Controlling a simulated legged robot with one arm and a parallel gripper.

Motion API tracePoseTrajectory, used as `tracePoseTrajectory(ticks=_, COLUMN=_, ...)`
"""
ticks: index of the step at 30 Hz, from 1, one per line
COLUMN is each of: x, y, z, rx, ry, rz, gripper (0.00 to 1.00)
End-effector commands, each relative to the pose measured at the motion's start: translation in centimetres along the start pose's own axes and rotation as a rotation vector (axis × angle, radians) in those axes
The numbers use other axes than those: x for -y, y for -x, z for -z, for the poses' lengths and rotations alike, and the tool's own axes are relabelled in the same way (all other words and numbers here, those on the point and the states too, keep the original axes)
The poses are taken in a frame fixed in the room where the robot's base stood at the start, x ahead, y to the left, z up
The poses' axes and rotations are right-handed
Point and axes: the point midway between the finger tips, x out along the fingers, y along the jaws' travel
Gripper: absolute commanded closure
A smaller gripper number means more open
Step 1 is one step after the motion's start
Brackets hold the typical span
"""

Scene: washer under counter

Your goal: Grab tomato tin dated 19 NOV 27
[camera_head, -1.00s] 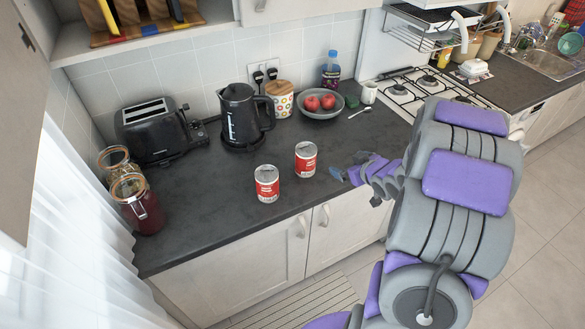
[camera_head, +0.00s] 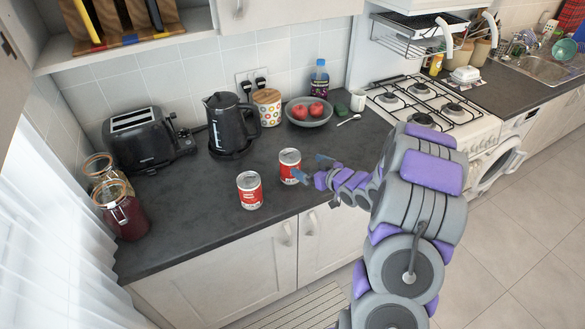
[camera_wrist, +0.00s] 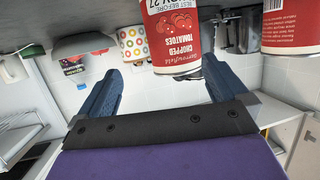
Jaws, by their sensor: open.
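Two red and white tomato tins stand upright on the dark counter: the left tin (camera_head: 250,190) and the right tin (camera_head: 289,166). My gripper (camera_head: 315,170) is open and empty, just right of the right tin, with its fingers pointing towards it. In the upside-down wrist view, a tin (camera_wrist: 176,38) labelled chopped tomatoes is ahead, beyond the two open blue fingers (camera_wrist: 158,80). Its label reads best before and "NOV 27"; the day number is not clear.
A black kettle (camera_head: 232,125), toaster (camera_head: 146,140) and spotted canister (camera_head: 267,108) stand behind the tins. A fruit bowl (camera_head: 309,113) is at the back right. Glass jars (camera_head: 122,212) stand at the left. The counter in front of the kettle is mostly clear.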

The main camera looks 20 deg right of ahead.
Motion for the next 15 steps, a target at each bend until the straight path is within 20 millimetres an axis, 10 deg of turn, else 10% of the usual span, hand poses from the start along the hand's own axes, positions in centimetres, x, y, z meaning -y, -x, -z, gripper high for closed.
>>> tracePoseTrajectory(ticks=15, x=1.1, y=-5.2, z=0.2, rx=0.0, ry=0.007, rz=0.003, gripper=0.0)
